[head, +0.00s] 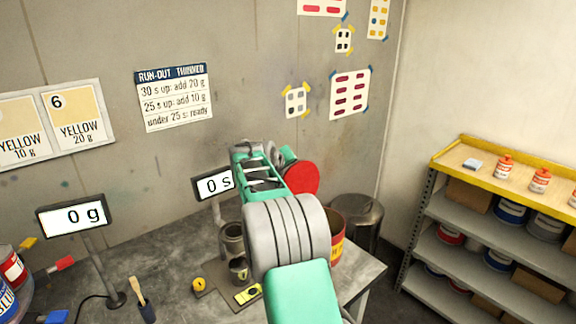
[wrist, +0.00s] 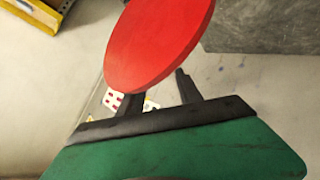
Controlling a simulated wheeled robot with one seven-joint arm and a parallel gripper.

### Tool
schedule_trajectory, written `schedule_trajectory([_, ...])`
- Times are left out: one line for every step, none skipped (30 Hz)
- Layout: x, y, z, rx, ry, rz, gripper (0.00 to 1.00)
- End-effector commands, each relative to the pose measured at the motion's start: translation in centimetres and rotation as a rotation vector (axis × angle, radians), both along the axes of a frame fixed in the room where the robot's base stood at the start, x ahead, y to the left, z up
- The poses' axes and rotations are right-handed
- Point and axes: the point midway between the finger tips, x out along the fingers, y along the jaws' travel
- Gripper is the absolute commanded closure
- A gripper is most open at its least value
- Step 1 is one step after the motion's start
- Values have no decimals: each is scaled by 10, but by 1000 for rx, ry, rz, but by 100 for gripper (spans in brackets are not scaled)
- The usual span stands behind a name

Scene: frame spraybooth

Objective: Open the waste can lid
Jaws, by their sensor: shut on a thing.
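The waste can (head: 337,245) is red with a yellow label and stands beyond the bench's right end, partly hidden behind my arm. Its round red lid (head: 303,178) is raised and steeply tilted above the can, at my gripper (head: 284,163). My gripper is shut on the lid. In the wrist view the lid (wrist: 160,40) fills the upper middle, in front of the dark fingers (wrist: 158,95). The exact grip point is hidden behind the lid. I cannot see whether the lid is joined to the can.
A grey metal bin (head: 362,222) stands just right of the waste can. A shelf rack (head: 440,165) with cans and bottles is at the right.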

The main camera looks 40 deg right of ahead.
Motion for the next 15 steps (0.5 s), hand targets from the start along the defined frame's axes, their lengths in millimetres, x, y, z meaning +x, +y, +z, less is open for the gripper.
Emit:
schedule_trajectory([-5, -1, -18, 18, 27, -7, 66])
schedule_trajectory([-6, -1, -18, 18, 27, -9, 64])
schedule_trajectory([-6, -3, -18, 17, 27, -11, 60])
schedule_trajectory([-7, -3, -17, 17, 27, -11, 58])
schedule_trajectory([-7, -3, -17, 17, 27, -13, 55])
schedule_trajectory([-7, -4, -17, 17, 27, -13, 52])
schedule_trajectory([-8, -4, -17, 17, 27, -14, 50])
schedule_trajectory([-7, -4, -16, 16, 26, -14, 50])
schedule_trajectory([-7, -4, -16, 16, 24, -14, 50])
schedule_trajectory([-7, -4, -15, 15, 24, -14, 50])
schedule_trajectory([-7, -4, -15, 15, 23, -13, 50])
schedule_trajectory([-7, -4, -14, 14, 22, -13, 50])
schedule_trajectory([-6, -3, -14, 14, 22, -12, 50])
schedule_trajectory([-6, -3, -13, 14, 21, -12, 50])
schedule_trajectory([-6, -3, -12, 13, 19, -10, 50])
